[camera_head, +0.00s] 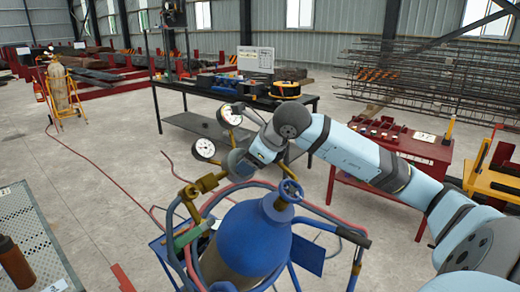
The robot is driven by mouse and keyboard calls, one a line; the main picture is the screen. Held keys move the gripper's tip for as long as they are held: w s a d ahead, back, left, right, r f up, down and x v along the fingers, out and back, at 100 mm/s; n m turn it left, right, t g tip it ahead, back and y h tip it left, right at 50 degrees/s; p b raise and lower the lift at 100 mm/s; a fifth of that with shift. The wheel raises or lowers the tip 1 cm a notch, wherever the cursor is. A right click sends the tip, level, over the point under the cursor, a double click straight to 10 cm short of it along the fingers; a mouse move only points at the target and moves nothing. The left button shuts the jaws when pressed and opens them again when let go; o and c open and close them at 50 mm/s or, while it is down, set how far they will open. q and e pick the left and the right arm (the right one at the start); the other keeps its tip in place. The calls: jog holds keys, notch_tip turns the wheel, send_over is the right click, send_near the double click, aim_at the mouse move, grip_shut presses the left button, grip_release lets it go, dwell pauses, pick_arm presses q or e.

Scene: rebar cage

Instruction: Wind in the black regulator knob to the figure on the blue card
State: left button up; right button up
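The regulator sits on the blue gas cylinder (245,240), with a brass body (205,184) and two round white gauges, an upper gauge (230,115) and a lower gauge (204,149). My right gripper (246,158) reaches in from the right, right beside the gauges. A dark round part (237,164) at its tip looks like the regulator knob, but the gripper partly covers it. I cannot tell whether the fingers touch or grip it. The gauge needles are too small to read. I cannot make out a blue card. My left gripper is out of view.
A blue valve handwheel (290,191) tops the cylinder, close below my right arm. Red and blue hoses (325,213) loop around the trolley. A black table (315,100) stands behind, and a red table (405,148) at right. Open floor lies left.

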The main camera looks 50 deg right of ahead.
pick_arm(q)
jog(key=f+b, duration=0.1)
jog(key=b, duration=0.2)
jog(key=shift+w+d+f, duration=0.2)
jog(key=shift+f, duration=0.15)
pick_arm(e)
jog(key=a+v, duration=0.1)
jog(key=v, duration=1.2)
jog(key=shift+d+r, duration=0.2)
jog(key=shift+d, duration=0.3)
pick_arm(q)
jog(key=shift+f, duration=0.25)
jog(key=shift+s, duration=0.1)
pick_arm(e)
jog(key=shift+s, duration=0.1)
